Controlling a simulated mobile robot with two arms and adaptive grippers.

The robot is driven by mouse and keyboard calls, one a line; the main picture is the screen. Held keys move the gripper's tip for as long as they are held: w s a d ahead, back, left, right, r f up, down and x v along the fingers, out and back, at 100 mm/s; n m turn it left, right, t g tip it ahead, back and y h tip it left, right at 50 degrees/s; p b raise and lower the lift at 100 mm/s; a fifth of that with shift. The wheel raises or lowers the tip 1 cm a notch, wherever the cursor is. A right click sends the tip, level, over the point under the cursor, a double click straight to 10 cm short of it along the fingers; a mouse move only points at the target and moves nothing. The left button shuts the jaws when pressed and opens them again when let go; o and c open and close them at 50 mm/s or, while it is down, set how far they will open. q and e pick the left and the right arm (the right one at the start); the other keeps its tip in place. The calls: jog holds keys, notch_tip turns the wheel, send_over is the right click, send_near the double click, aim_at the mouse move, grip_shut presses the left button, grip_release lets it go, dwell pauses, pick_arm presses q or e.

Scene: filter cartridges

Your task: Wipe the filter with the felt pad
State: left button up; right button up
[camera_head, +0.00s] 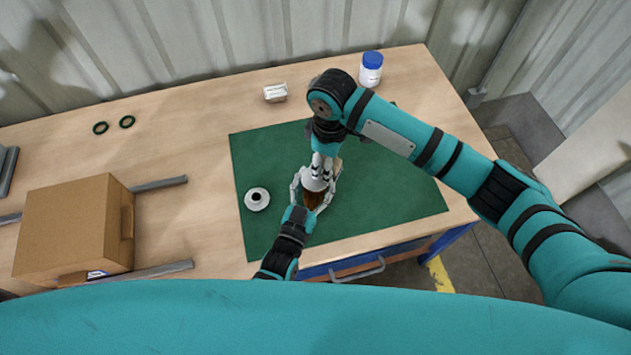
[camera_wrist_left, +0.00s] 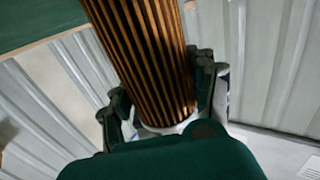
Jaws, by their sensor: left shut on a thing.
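The filter (camera_head: 314,198) is a brown pleated cylinder with white ends, held above the green mat (camera_head: 400,205). In the left wrist view the filter (camera_wrist_left: 145,55) stands between the dark finger pads of my left gripper (camera_wrist_left: 165,95), which is shut on it. In the head view my left gripper (camera_head: 312,197) comes from below and wraps the filter's sides. My right gripper (camera_head: 322,170) points down at the filter's far end. Its fingertips overlap the filter's white end there, so I cannot tell whether it is open or touching. I cannot make out the felt pad.
A white disc with a dark centre (camera_head: 257,199) lies on the mat's left part. A white packet (camera_head: 275,92) and a blue-lidded white jar (camera_head: 371,68) stand behind. The mat's right side is clear.

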jog(key=shift+r, duration=3.6)
pick_arm(q)
jog(key=o, duration=1.3)
jog(key=shift+s, duration=0.1)
jog(key=v, duration=1.1)
jog(key=shift+s+a, duration=0.15)
jog(key=shift+s, duration=0.25)
